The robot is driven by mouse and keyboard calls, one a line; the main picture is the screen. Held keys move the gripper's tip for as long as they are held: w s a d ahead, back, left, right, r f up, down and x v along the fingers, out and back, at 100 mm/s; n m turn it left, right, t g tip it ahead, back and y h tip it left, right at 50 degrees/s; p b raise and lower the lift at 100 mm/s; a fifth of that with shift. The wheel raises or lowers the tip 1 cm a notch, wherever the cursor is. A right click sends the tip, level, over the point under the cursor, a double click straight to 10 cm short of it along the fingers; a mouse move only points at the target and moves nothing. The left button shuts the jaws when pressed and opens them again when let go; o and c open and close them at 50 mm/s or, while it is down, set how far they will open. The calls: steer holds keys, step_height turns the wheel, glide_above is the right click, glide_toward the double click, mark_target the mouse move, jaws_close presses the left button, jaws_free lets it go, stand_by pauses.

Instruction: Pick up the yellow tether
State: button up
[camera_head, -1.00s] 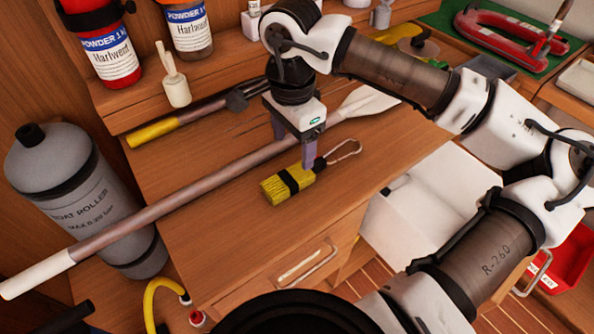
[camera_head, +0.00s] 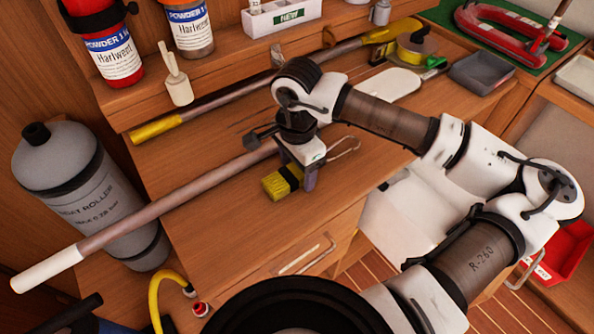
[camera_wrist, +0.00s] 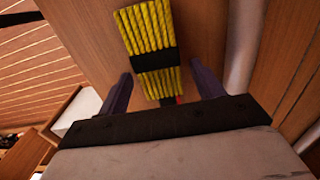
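The yellow tether (camera_head: 279,184) is a short coiled yellow bundle with a black band. It lies on the wooden worktop near its front edge, and a thin loop (camera_head: 346,148) shows behind it. In the wrist view the tether (camera_wrist: 150,27) lies lengthwise between my gripper's fingers. My gripper (camera_wrist: 162,82) is open, with a finger on each side of the bundle and a visible gap at both sides. In the head view my gripper (camera_head: 298,178) is low over the tether and hides part of it.
A long pole (camera_head: 170,204), an oar or paddle, lies across the worktop just behind the tether. A yellow-ended boathook (camera_head: 155,129) lies further back. A grey cylinder (camera_head: 85,185) stands at the left. A drawer handle (camera_head: 305,258) is below the front edge.

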steer(key=c, duration=1.2)
